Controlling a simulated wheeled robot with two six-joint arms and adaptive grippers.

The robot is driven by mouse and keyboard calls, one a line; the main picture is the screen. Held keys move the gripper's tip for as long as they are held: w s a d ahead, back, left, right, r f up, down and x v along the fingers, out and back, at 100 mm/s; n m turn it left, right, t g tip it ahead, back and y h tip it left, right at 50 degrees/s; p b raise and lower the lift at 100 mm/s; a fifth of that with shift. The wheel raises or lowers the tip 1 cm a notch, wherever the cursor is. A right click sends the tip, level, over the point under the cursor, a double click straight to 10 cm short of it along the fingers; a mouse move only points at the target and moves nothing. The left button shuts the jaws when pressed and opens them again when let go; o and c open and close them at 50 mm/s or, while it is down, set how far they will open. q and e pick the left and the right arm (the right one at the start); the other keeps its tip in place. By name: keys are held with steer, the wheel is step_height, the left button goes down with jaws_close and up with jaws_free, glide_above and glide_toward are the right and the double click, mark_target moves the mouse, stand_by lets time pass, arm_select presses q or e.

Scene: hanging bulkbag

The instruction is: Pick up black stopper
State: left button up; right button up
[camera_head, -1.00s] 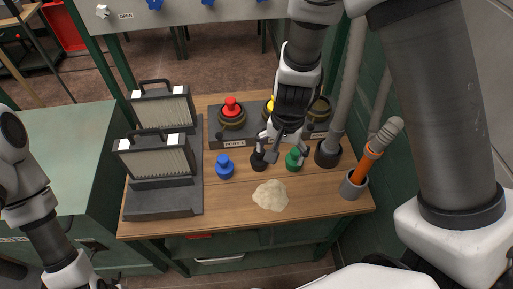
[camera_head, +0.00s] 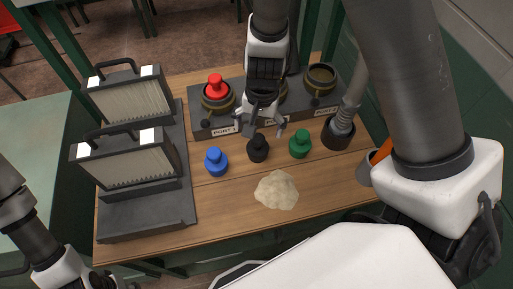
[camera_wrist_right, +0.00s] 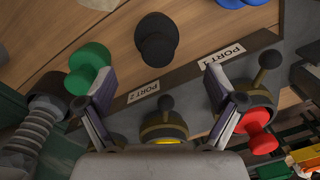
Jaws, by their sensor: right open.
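The black stopper (camera_head: 258,150) stands upright on the wooden table, between a blue stopper (camera_head: 216,162) and a green stopper (camera_head: 299,144). My right gripper (camera_head: 264,129) is open and empty, just behind and above the black stopper, its fingers pointing down. In the right wrist view the black stopper (camera_wrist_right: 157,40) lies beyond the fingertips of my gripper (camera_wrist_right: 158,85), roughly centred between them and not held. My left arm shows at the lower left; its gripper is largely cut off at the bottom edge.
Filter units (camera_head: 128,160) stand left. A beige powder heap (camera_head: 276,190) lies in front. A grey hose (camera_head: 347,112) stands right.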

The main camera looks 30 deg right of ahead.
mark_target(258, 145)
steer(key=f+b, duration=0.1)
steer(key=f, duration=0.1)
steer(key=f+b, duration=0.1)
steer(key=f, duration=0.1)
steer(key=f+b, duration=0.1)
steer(key=f, duration=0.1)
steer(key=shift+s+a+f+b, duration=0.2)
steer(key=shift+s+f+b, duration=0.1)
steer(key=shift+s+f, duration=0.1)
steer(key=shift+w+f, duration=0.15)
steer(key=c, duration=1.3)
